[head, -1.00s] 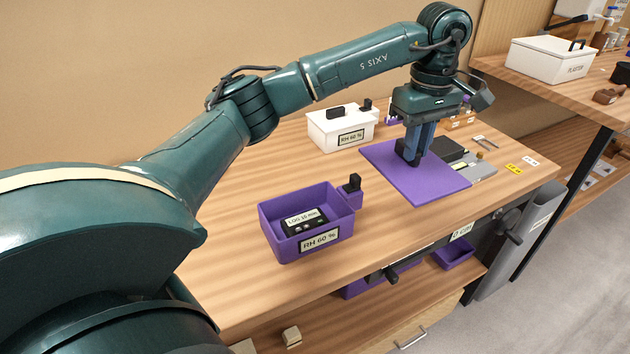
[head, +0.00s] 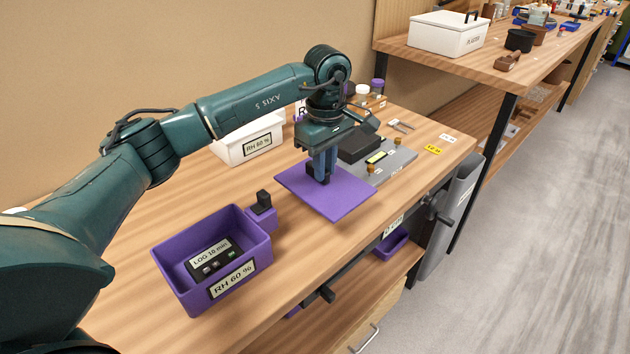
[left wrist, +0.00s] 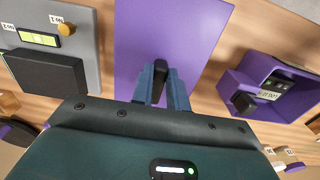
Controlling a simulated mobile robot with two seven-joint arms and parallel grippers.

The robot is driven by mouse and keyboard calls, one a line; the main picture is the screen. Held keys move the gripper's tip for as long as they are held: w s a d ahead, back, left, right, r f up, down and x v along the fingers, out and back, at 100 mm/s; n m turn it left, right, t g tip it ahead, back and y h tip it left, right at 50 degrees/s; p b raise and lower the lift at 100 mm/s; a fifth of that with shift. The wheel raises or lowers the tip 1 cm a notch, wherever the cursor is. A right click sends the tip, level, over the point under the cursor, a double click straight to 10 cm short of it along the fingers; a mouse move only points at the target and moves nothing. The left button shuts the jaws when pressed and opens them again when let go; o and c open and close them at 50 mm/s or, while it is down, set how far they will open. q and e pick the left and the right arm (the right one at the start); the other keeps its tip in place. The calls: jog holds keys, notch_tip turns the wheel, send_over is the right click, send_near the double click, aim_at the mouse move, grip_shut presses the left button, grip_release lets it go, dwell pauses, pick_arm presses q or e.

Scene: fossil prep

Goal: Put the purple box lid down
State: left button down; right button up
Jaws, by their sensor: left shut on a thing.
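The purple box lid (head: 340,203) is a flat square plate with a dark handle on top. My left gripper (head: 321,178) points down and is shut on that handle. The lid is level, at or just above the wooden table; I cannot tell whether it touches. In the left wrist view the lid (left wrist: 175,30) spreads beyond my fingers (left wrist: 161,88). The open purple box (head: 190,300), labelled RH 60 %, stands on the table nearer me, with a dark logger (head: 214,260) inside. My right gripper is not in view.
A grey device (head: 397,160) with a black block lies just beyond the lid, to its right. A small purple holder with a black piece (head: 264,199) adjoins the box. A white box (head: 240,150) stands behind. Bare table (head: 300,240) lies between box and lid.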

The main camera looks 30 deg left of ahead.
aim_at(324, 184)
pick_arm(q)
jog(key=shift+f, duration=2.55)
jog(key=shift+f, duration=0.1)
jog(key=c, duration=1.4)
grip_release()
jog(key=shift+r, duration=0.25)
notch_tip(324, 184, up, 12)
jog(key=shift+f, duration=0.15)
